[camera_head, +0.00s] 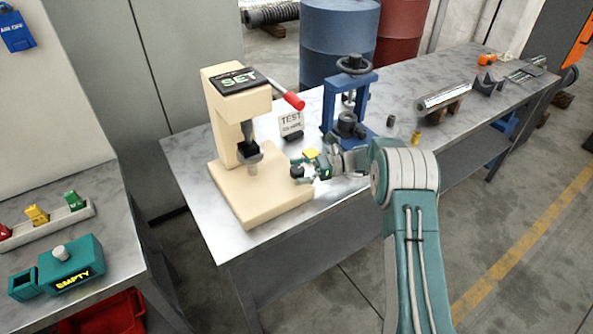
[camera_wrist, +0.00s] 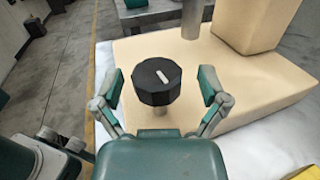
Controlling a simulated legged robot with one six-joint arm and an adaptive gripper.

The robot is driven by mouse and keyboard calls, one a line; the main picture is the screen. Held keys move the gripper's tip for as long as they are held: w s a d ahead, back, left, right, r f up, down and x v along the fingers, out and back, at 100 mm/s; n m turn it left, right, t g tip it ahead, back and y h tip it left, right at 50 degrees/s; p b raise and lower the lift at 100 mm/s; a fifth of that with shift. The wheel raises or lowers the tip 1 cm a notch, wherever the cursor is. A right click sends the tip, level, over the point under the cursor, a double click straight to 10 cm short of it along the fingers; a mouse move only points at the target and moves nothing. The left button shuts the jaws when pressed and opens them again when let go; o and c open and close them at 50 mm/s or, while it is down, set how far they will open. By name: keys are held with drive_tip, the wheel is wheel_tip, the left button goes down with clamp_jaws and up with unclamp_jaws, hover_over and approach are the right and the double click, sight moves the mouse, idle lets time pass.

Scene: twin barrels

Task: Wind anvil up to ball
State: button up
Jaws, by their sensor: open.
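The cream bench press (camera_head: 225,130) stands on the near end of the grey table, with a "SET" panel on top and a red-tipped lever at its side. Below its head hang dark and grey metal parts (camera_head: 248,150) above a short grey post (camera_head: 253,168) on the base; the ball and any gap there are too small to tell. The post also shows in the wrist view (camera_wrist: 193,22). A black faceted knob (camera_wrist: 157,80) with a white mark stands out from the base on a short shaft. My gripper (camera_wrist: 160,90) is open, with one finger on each side of the knob, apparently not touching it.
A "TEST" card (camera_head: 291,122) and a blue screw press (camera_head: 350,105) stand behind my gripper. A teal "EMPTY" box (camera_head: 70,264) and coloured pieces in a rack (camera_head: 75,212) are on the left bench. Metal bars on supports (camera_head: 445,96) lie farther right.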

drive_tip(key=v, duration=1.2)
drive_tip(key=shift+a, duration=0.1)
idle(0.5)
drive_tip(key=shift+r, duration=0.2)
drive_tip(key=s+a+r+n+t+h, duration=0.25)
drive_tip(key=s+r+n+h, duration=0.5)
drive_tip(key=s+r, duration=0.8)
drive_tip(key=s+d+n+t+h, duration=0.3)
drive_tip(key=s+d+t+h, duration=0.1)
drive_tip(key=s, duration=0.7)
drive_tip(key=s+d+n+t+h, duration=0.3)
drive_tip(key=s+h, duration=0.3)
drive_tip(key=s, duration=0.5)
drive_tip(key=shift+d+r+n+t, duration=0.4)
drive_tip(key=shift+n+t, duration=0.15)
drive_tip(key=shift+n, duration=0.1)
